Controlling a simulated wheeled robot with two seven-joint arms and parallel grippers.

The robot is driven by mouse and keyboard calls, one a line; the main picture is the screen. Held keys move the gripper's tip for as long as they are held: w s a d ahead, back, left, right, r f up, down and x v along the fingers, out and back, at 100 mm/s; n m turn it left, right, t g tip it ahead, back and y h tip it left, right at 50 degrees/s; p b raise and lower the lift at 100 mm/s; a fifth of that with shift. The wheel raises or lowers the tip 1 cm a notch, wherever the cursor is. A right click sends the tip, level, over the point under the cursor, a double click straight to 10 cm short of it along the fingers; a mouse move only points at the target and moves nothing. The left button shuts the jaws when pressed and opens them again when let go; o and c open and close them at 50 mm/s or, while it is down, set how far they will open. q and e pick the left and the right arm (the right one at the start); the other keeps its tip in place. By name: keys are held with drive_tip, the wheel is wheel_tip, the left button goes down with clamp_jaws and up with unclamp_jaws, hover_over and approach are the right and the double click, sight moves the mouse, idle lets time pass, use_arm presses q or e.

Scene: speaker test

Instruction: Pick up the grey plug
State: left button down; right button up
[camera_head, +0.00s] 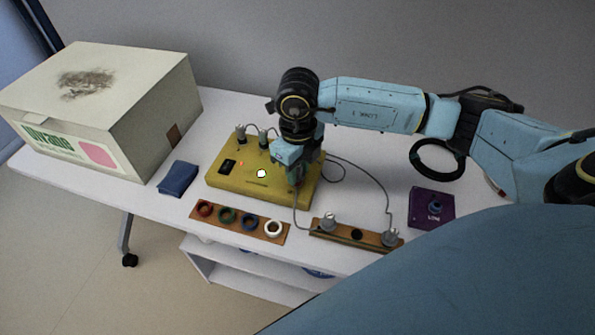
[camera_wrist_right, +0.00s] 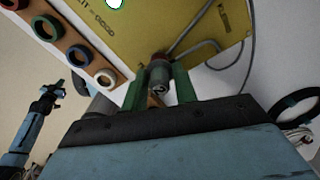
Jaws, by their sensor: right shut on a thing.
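In the wrist view, a grey plug (camera_wrist_right: 159,78) sits between the two green fingers of my right gripper (camera_wrist_right: 160,92), which is shut on it. A reddish ring shows at the plug's far end, by the edge of the yellow box (camera_wrist_right: 205,40). I cannot tell whether the plug is seated in a socket. In the head view, my right gripper (camera_head: 294,178) is over the right part of the yellow box (camera_head: 235,188) and hides the held plug. My left gripper (camera_wrist_right: 50,95) seems to show small at the left of the wrist view; its jaws are unclear.
Other grey plugs stand at the box's back (camera_head: 240,133) and on a wooden strip (camera_head: 357,238) with cables. A strip with coloured rings (camera_head: 240,222), a blue cloth-like item (camera_head: 178,179), a purple box (camera_head: 432,209), a black ring (camera_head: 437,160) and a large carton (camera_head: 150,100) surround it.

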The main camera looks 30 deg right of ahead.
sight(299, 166)
drive_tip(key=shift+r, duration=0.3)
wheel_tip(299, 166, up, 2)
drive_tip(key=shift+r+p, duration=0.25)
drive_tip(key=shift+p, duration=0.05)
wheel_tip(299, 166, up, 7)
drive_tip(key=shift+p, duration=0.45)
use_arm(q)
drive_tip(key=shift+s+d+r, duration=0.45)
drive_tip(key=shift+s+r, duration=0.1)
drive_tip(key=shift+s, duration=0.15)
